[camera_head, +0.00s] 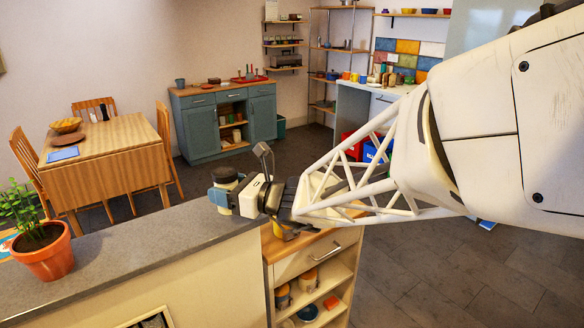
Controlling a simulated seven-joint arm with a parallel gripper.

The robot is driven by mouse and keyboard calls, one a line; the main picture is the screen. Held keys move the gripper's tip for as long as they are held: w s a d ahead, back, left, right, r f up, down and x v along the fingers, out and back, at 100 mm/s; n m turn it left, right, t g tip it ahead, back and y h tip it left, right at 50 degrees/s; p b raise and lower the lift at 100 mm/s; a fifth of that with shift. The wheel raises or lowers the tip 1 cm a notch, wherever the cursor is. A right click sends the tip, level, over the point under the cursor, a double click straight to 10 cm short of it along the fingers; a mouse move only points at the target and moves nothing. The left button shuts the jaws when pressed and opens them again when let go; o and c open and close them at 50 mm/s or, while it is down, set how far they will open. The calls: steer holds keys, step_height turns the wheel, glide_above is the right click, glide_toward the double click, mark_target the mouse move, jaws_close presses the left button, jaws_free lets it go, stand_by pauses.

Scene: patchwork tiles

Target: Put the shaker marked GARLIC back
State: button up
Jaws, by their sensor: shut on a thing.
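My gripper (221,194) reaches in from the right, over the grey countertop (150,238) near its right end. It is shut on a small round thing with a dark top (224,174), which looks like a shaker. The thing seems upright. Its lower part is mostly hidden by the jaws, and no marking on it can be read, so I cannot tell if it says GARLIC. I cannot tell whether it touches the countertop.
A potted plant (45,258) stands on the counter's left end. A low wooden shelf unit (318,270) with cups stands below my arm. Behind are a wooden table (105,145), a blue-green cabinet (200,130), wall shelves (283,45) and a tiled worktop area (408,58). The counter's middle is clear.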

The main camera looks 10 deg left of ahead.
steer(key=w+a, duration=0.1)
steer(key=w, duration=0.1)
steer(key=w+a, duration=0.4)
steer(key=shift+f, duration=0.35)
steer(key=shift+d+f, duration=0.1)
steer(key=shift+f, duration=1.65)
steer(key=shift+f, duration=0.15)
steer(key=o, duration=1)
